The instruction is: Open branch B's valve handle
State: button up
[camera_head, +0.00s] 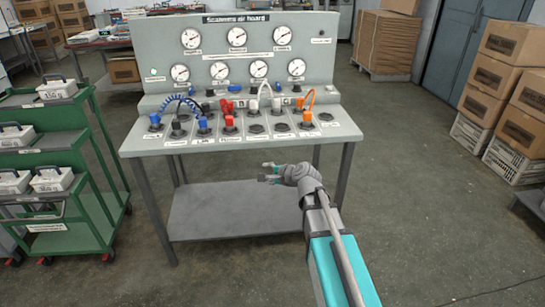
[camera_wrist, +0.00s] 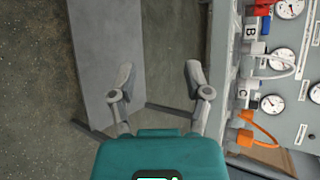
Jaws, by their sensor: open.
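The air board (camera_head: 235,55) stands on a grey bench, with a sloped panel of several fittings and handles in front of its gauges. A red fitting (camera_head: 229,121) and an orange fitting (camera_head: 307,116) stand out on the panel. I cannot tell which part is branch B's valve handle. My gripper (camera_head: 266,172) is open and empty, in front of the panel's front edge and apart from it. Its two fingers (camera_wrist: 158,84) spread in the wrist view.
The bench's lower shelf (camera_head: 225,208) is bare. Blue, white and orange hoses loop over the panel. A green trolley (camera_head: 50,165) with pale boxes stands close at the left. Cartons and crates (camera_head: 510,95) are stacked at the right. The floor at the right front is clear.

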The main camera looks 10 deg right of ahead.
jog(key=s+d+f+n+g+h, duration=0.3)
jog(key=s+n, duration=0.4)
jog(key=s, duration=0.3)
jog(key=s+d+f+n+g+h, duration=0.4)
jog(key=s+f+n+g, duration=0.3)
jog(key=s, duration=0.4)
jog(key=shift+s+d, duration=0.3)
jog(key=shift+d, duration=0.55)
jog(key=shift+s, duration=0.2)
